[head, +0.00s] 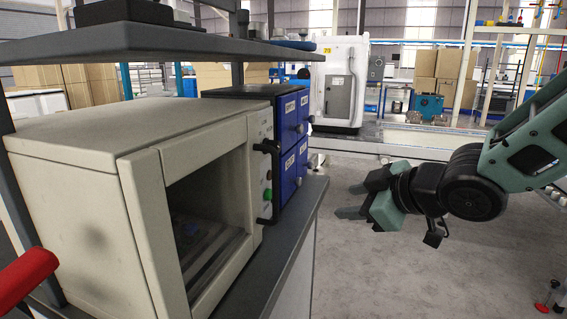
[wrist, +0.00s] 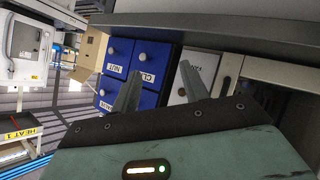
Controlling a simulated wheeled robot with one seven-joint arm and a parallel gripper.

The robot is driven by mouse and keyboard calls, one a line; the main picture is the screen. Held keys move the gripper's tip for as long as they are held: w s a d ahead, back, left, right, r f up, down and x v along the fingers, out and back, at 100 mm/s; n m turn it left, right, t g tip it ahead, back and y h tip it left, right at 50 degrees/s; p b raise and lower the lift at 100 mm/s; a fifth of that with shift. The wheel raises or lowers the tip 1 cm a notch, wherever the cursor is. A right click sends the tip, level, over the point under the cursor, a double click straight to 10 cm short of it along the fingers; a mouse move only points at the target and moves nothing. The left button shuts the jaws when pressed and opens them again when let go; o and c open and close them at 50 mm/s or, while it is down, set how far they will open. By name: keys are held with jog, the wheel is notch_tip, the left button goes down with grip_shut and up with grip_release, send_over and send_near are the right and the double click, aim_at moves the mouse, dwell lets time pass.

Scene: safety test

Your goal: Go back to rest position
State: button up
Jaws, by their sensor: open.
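My gripper (head: 355,200) is open and empty in the head view, in free air to the right of the bench. Its fingers point left toward the bench front. In the wrist view the two fingers (wrist: 158,88) stand apart with nothing between them. My arm reaches in from the right edge of the head view.
A beige oven-like box (head: 85,150) with an open front stands on the dark bench (head: 300,215). Blue labelled drawers (head: 292,130) stand behind it; they also show in the wrist view (wrist: 150,55). A shelf (head: 130,42) hangs above. Grey floor (head: 400,285) is clear below my gripper.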

jog(key=s+f+m+g+h, duration=0.3)
jog(key=s+f+g, duration=0.2)
jog(key=s, duration=0.8)
jog(key=s+f+m+g+h, duration=0.2)
jog(key=s+f+g+h, duration=0.15)
jog(key=s, duration=0.85)
notch_tip(320, 180, up, 19)
jog(key=g+p, duration=0.1)
jog(key=p, duration=1.8)
jog(key=shift+s+d, duration=0.45)
jog(key=shift+f, duration=0.1)
